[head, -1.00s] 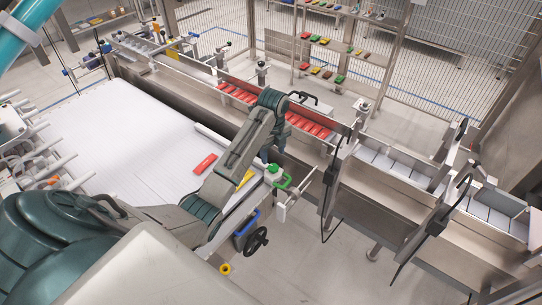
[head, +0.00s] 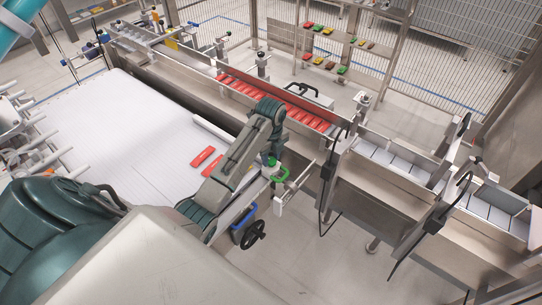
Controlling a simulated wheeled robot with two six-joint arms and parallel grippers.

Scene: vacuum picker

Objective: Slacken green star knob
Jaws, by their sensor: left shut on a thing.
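The green star knob (head: 271,162) shows small at the near right corner of the white sheet table, just above a green looped handle (head: 281,173) on a white bracket. My left arm reaches in from the lower left and bends down over it. My left gripper (head: 272,155) is at the arm's end, shut on the knob from above; its fingers are mostly hidden by the arm. How far the knob has turned cannot be told. My right gripper is not in view.
Two red packs (head: 202,157) lie on the white table (head: 110,130) left of my arm. A steel channel (head: 220,77) with a row of red packs runs behind the knob. A black handwheel (head: 254,235) and a blue bin (head: 242,228) sit below. Open floor lies at the lower right.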

